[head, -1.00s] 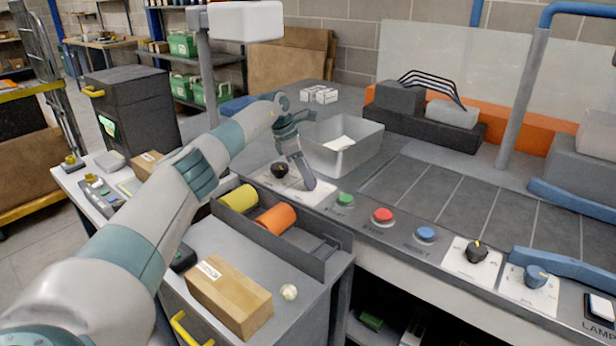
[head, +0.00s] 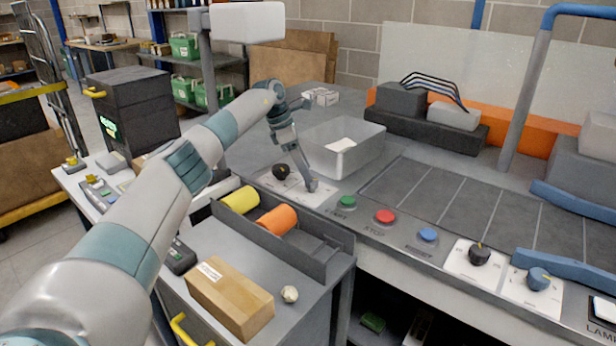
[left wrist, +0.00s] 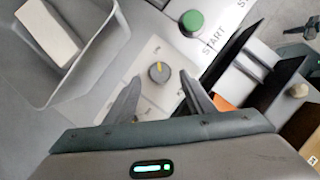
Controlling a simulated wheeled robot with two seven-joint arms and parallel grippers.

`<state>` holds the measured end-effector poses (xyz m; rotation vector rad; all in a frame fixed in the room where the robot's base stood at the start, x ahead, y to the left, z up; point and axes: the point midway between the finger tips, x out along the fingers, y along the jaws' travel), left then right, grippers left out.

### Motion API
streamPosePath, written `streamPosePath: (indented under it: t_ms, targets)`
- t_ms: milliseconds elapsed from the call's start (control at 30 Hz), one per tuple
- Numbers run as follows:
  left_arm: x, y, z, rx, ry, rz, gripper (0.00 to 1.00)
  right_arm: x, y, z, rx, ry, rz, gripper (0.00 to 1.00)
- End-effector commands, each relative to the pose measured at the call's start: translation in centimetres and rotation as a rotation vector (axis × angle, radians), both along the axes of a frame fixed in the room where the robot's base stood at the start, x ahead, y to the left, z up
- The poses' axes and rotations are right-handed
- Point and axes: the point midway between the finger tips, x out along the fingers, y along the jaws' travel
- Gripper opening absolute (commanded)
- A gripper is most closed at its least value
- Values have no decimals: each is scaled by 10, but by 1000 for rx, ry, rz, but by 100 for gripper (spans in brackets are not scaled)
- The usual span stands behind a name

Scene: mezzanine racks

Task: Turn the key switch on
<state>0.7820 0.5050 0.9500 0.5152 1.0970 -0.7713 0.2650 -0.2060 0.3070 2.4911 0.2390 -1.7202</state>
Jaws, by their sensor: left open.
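A small round grey knob with a yellow mark (left wrist: 159,72), which I take as the key switch, sits on a white plate (left wrist: 150,109) in the left wrist view. The plate's markings are too small to read. My left gripper (left wrist: 162,80) is open, with one finger on each side of the knob in that view. I cannot tell whether they touch it. In the head view the left gripper (head: 311,187) points down at the white panel just left of the green START button (head: 346,201); it hides the knob there. The right gripper is not in view.
A black knob (head: 281,171) stands just left of the gripper. A grey bin (head: 345,158) is close behind. Red (head: 385,216) and blue (head: 428,234) buttons and two more knobs lie along the panel to the right. Yellow and orange rolls (head: 277,221) sit in front.

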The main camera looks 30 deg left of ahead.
Motion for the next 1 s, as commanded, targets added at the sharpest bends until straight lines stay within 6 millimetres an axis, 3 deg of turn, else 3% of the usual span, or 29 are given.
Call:
streamPosePath:
  t_ms: [200, 433, 1000]
  targets:
    - [-10, 12, 37, 1, -3, 0, 49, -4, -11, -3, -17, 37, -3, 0]
    - [-17, 21, 66, 1, -2, 0, 49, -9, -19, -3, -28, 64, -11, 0]
    - [-20, 25, 75, 0, 0, 0, 49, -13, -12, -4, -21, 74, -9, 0]
